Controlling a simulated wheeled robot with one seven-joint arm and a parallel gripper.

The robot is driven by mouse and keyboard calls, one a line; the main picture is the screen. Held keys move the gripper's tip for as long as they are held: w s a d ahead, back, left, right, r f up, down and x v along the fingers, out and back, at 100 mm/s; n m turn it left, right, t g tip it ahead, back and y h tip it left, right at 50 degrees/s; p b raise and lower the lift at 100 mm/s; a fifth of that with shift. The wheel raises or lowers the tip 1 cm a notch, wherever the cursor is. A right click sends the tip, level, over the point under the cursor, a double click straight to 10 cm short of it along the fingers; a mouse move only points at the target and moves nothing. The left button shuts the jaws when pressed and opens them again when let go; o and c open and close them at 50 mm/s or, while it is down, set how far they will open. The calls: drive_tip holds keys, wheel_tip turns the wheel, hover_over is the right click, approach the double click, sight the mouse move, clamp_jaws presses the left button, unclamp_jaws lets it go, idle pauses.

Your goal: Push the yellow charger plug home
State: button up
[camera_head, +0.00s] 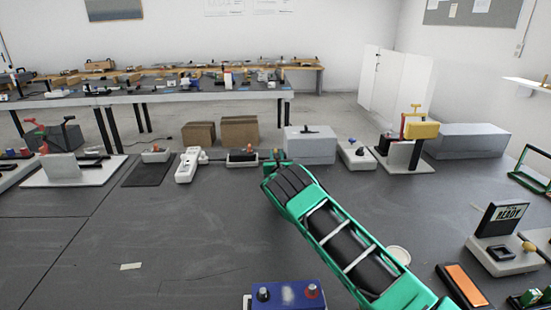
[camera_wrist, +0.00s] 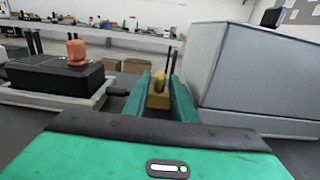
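My gripper (camera_wrist: 161,88) shows in the wrist view with its two green fingers reaching forward. A small yellow piece with two dark upright prongs, seemingly the charger plug (camera_wrist: 158,92), sits between the fingers and appears to touch both. In the head view my gripper (camera_head: 275,158) is at the far side of the dark table, between a grey box and a black device. The plug is too small or hidden to make out there. The socket cannot be clearly identified.
Close right of my gripper stands a grey box (camera_head: 310,147), large in the wrist view (camera_wrist: 250,80). Close left is a black device with a red-orange knob (camera_head: 242,157). A white power strip (camera_head: 188,166) lies farther left. A yellow block on a white stand (camera_head: 421,131) is at right.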

drive_tip(key=shift+d+r, duration=0.35)
drive_tip(key=shift+d, duration=0.05)
drive_tip(key=shift+s+r, duration=0.15)
drive_tip(key=shift+s, duration=0.2)
drive_tip(key=s, duration=0.6)
drive_tip(key=s+f, duration=0.1)
drive_tip(key=s, duration=0.3)
drive_tip(key=shift+a, duration=0.4)
